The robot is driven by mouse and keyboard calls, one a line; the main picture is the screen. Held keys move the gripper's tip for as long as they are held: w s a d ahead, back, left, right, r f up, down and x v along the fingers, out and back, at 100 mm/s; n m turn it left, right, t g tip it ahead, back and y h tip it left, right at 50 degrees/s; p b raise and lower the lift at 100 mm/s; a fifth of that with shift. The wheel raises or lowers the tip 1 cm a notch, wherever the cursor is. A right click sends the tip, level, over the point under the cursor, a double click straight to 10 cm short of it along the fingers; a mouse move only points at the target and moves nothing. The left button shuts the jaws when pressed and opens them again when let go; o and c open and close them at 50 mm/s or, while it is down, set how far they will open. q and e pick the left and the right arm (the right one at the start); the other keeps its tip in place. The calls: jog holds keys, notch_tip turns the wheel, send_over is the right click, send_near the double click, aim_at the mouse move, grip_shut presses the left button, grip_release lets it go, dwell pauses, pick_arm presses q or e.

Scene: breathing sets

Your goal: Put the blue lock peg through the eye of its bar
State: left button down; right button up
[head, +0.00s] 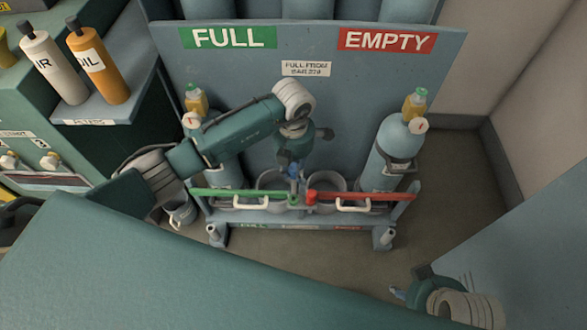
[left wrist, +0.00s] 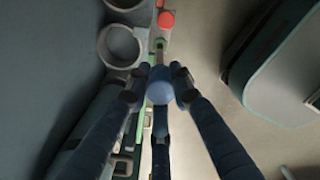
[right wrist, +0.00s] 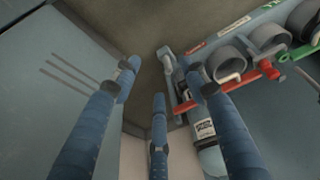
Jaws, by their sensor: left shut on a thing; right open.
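The blue lock peg (head: 293,171) is held by my left gripper (head: 292,163) above the inner end of the green bar (head: 237,193). In the left wrist view the peg's round blue head (left wrist: 160,86) sits between the three fingers, which are shut on it. The peg's tip and the eye are too small or hidden, so I cannot tell whether the tip is in the eye. The red bar (head: 370,197) ends beside the green one. My right gripper (head: 396,292) is open and empty, low at the right, well apart from the rack; its spread fingers show in the right wrist view (right wrist: 160,92).
A grey-blue cylinder (head: 398,145) stands behind the red bar, another (head: 226,172) behind the green bar. Empty ring holders (head: 327,183) lie between them. The back panel (head: 365,80) rises close behind my left arm. Floor (head: 300,262) in front of the rack is clear.

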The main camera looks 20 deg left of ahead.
aim_at(293, 193)
pick_arm(q)
jog(key=shift+f, duration=0.4)
jog(key=shift+f+b, duration=0.4)
jog(key=shift+b, duration=0.15)
jog(key=shift+f+b, duration=0.45)
jog(key=shift+f, duration=0.15)
jog(key=shift+f+b, duration=0.35)
jog(key=shift+f, duration=0.45)
pick_arm(e)
jog(key=shift+w+a+r+t, duration=0.15)
jog(key=shift+w+r+t, duration=0.2)
jog(key=shift+w, duration=0.25)
jog(key=shift+w+a+r+t, duration=0.2)
jog(key=shift+w+t, duration=0.2)
jog(key=shift+w, duration=0.15)
jog(key=shift+w+a+r+t, duration=0.1)
jog(key=shift+w+r+t, duration=0.25)
jog(key=shift+w, duration=0.25)
jog(key=shift+w, duration=0.1)
